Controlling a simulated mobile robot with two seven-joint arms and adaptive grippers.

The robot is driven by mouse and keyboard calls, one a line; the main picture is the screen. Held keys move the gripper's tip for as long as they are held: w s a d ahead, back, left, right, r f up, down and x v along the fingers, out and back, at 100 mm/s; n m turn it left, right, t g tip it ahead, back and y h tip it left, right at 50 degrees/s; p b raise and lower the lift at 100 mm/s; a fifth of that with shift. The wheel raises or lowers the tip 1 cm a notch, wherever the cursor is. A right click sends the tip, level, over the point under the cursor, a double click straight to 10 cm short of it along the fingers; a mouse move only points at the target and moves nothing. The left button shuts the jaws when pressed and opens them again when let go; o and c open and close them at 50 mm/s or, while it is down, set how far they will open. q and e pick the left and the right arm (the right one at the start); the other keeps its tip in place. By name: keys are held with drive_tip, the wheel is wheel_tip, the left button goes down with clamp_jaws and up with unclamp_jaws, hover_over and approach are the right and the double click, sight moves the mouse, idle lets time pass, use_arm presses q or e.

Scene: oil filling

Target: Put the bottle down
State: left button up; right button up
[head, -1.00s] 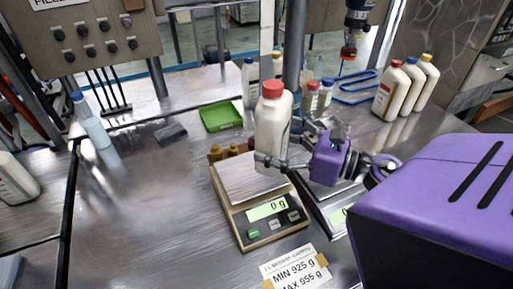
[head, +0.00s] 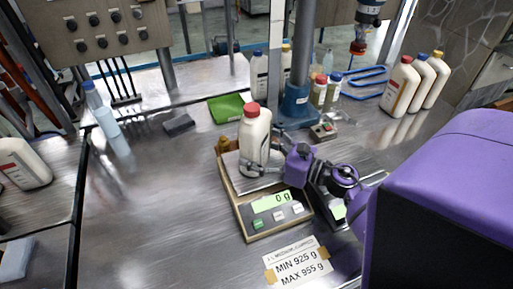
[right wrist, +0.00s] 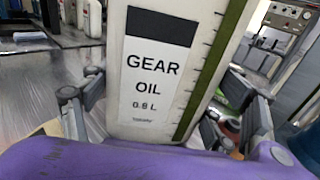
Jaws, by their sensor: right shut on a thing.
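A white bottle with a red cap (head: 254,136) is upright over the weighing plate of a scale (head: 268,210). The scale's display reads 0 g. My right gripper (head: 262,170) is shut around the lower part of the bottle. In the right wrist view the bottle (right wrist: 160,80) fills the middle, with a "GEAR OIL 0.8 L" label, and the gripper's fingers (right wrist: 165,112) stand on both sides of it. Whether its base touches the plate is hard to tell. My left gripper is not in view.
A green tray (head: 226,108) and a dark block (head: 179,124) lie behind the scale. A blue post (head: 296,100) and small bottles (head: 325,91) stand close behind it. Several capped bottles (head: 413,82) stand at the back right.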

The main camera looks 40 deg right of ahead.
drive_tip(key=shift+r, duration=0.15)
drive_tip(key=o, duration=1.5)
drive_tip(key=shift+f, duration=0.3)
drive_tip(key=o, duration=0.4)
drive_tip(key=shift+r, duration=0.1)
drive_tip(key=shift+o, duration=0.2)
